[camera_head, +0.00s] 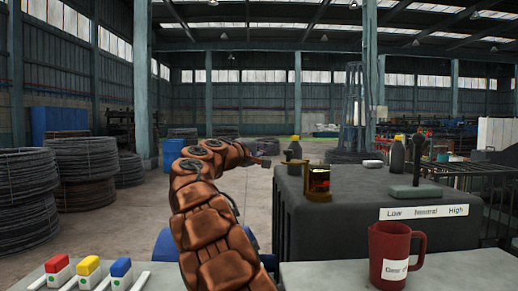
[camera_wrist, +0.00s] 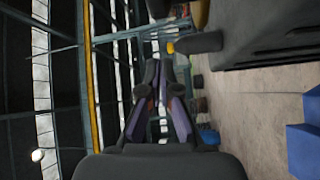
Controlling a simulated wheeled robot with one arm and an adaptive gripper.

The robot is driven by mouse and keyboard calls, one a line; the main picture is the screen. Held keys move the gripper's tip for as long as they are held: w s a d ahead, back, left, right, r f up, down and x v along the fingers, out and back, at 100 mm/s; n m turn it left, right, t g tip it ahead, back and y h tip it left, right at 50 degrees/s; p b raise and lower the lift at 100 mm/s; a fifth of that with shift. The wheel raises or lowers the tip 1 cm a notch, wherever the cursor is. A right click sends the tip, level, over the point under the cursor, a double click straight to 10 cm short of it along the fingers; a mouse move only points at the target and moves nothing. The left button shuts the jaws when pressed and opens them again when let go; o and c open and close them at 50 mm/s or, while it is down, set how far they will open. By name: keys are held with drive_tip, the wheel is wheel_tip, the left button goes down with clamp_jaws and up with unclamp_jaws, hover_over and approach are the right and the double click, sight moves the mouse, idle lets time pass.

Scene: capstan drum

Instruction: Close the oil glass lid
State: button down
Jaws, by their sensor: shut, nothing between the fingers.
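The oil glass (camera_head: 319,180) is a small brass-framed box with dark reddish contents, on the left front part of the grey machine housing (camera_head: 345,215). Its top is small in the head view, and I cannot tell the lid apart clearly or how it stands. My gripper (camera_head: 266,161) is at the end of my copper-coloured arm, left of the oil glass and apart from it. In the wrist view my gripper (camera_wrist: 159,68) has its fingers together with nothing between them. The oil glass cannot be made out in the wrist view.
A dark yellow-capped bottle (camera_head: 295,147) stands behind the oil glass; another bottle (camera_head: 397,155) is farther right. A lever (camera_head: 416,176) rises from the housing above a Low–High label. A red mug (camera_head: 390,255) and coloured switches (camera_head: 88,266) are in front. Wire coils stand left.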

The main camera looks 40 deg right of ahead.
drive_tip(key=shift+s+d+f, duration=0.15)
drive_tip(key=shift+s+d, duration=0.05)
drive_tip(key=shift+s, duration=0.7)
drive_tip(key=shift+s+d+f, duration=0.1)
drive_tip(key=shift+s+d, duration=0.1)
drive_tip(key=shift+s, duration=0.7)
drive_tip(key=shift+s+a+f+t, duration=0.1)
drive_tip(key=shift+f+t, duration=0.05)
drive_tip(key=shift+t, duration=0.15)
